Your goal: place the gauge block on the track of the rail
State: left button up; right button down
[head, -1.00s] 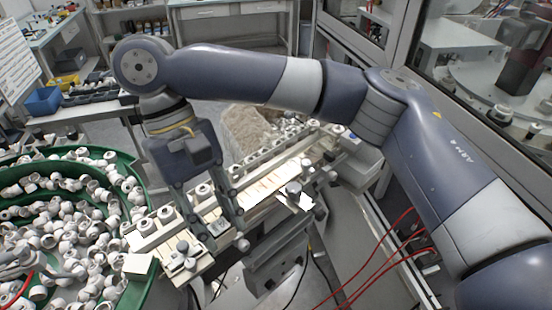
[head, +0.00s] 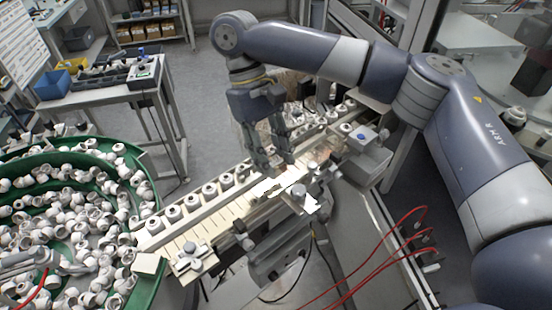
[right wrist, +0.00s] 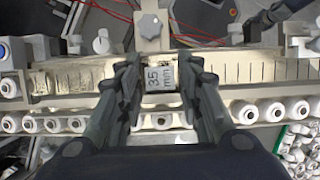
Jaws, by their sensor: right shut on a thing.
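My right gripper (head: 272,168) is over the far half of the rail (head: 205,232), pointing down. In the right wrist view its fingers (right wrist: 161,72) are shut on the gauge block (right wrist: 162,78), a small pale block marked "35 mm". The block is over the light, ruled track (right wrist: 265,72) of the rail, beside a grey knob clamp (right wrist: 150,25). I cannot tell whether it touches the track. In the head view the block is largely hidden by the fingers. My left gripper is not in view.
A row of white caps (head: 190,203) lines the rail's far side. A green bowl feeder (head: 150,205) full of white fittings stands at the left. Red cables (head: 400,245) hang at the right. A table (head: 110,83) with bins stands behind.

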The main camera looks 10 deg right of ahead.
aim_at(276, 164)
jog(key=shift+w+d+r, duration=0.1)
jog(key=shift+w+d, duration=0.1)
jog(key=shift+w+d+f, duration=0.1)
jog(key=shift+d+f, duration=0.05)
jog(key=shift+f, duration=0.15)
notch_tip(276, 164, down, 2)
jog(key=shift+f+p, duration=0.15)
jog(key=shift+p, duration=0.6)
jog(key=shift+w+d+f, duration=0.1)
jog(key=shift+w+f, duration=0.05)
jog(key=shift+f, duration=0.2)
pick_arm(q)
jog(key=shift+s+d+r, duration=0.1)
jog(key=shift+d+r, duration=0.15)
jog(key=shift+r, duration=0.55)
pick_arm(e)
jog(key=c, duration=1.1)
grip_release()
jog(key=shift+f, duration=0.2)
jog(key=shift+r, duration=0.2)
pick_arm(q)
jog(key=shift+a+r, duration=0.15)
pick_arm(e)
jog(key=v, duration=1.2)
